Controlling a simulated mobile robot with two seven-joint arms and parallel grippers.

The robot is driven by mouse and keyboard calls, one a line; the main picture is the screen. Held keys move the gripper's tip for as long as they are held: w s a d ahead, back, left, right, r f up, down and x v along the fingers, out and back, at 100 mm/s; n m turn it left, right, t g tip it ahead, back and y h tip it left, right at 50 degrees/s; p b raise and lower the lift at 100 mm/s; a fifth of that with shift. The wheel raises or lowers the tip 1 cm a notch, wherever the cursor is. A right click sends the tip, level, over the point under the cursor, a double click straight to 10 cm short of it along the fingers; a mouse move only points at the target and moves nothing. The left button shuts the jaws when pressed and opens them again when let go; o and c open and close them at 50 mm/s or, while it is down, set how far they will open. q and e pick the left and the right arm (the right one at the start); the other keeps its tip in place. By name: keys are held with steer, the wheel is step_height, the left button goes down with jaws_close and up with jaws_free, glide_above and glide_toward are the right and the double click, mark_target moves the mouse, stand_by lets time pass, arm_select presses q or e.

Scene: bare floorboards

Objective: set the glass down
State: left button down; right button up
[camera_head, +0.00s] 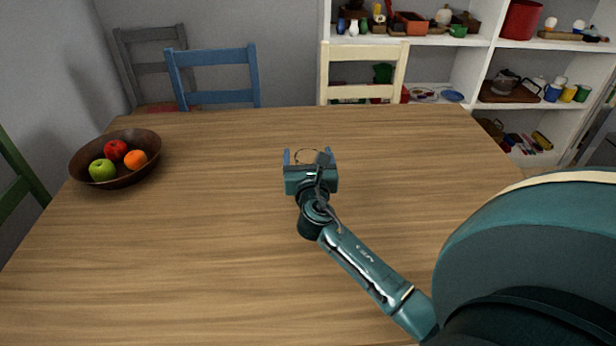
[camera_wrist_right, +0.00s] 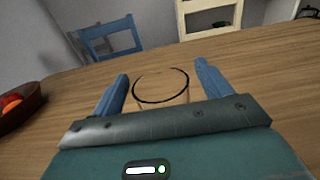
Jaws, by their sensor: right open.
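A clear glass with a dark rim (camera_head: 306,155) is on the wooden table (camera_head: 200,235), mostly hidden behind my right gripper in the head view. In the right wrist view the glass (camera_wrist_right: 161,88) shows as a dark ring with a see-through body. My right gripper (camera_head: 307,156) is open, with its blue fingers on either side of the glass. In the wrist view a gap shows between the glass and the fingers (camera_wrist_right: 160,85). The glass looks upright; its base is hard to make out. My left gripper is not in view.
A dark bowl (camera_head: 144,168) with red, green and orange fruit stands at the table's left. Blue (camera_head: 214,75) and cream (camera_head: 362,70) chairs stand at the far edge, with a white shelf (camera_head: 480,60) behind. The table around the glass is clear.

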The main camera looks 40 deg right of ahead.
steer(key=c, duration=1.5)
steer(key=shift+r, duration=0.15)
steer(key=shift+c, duration=0.9)
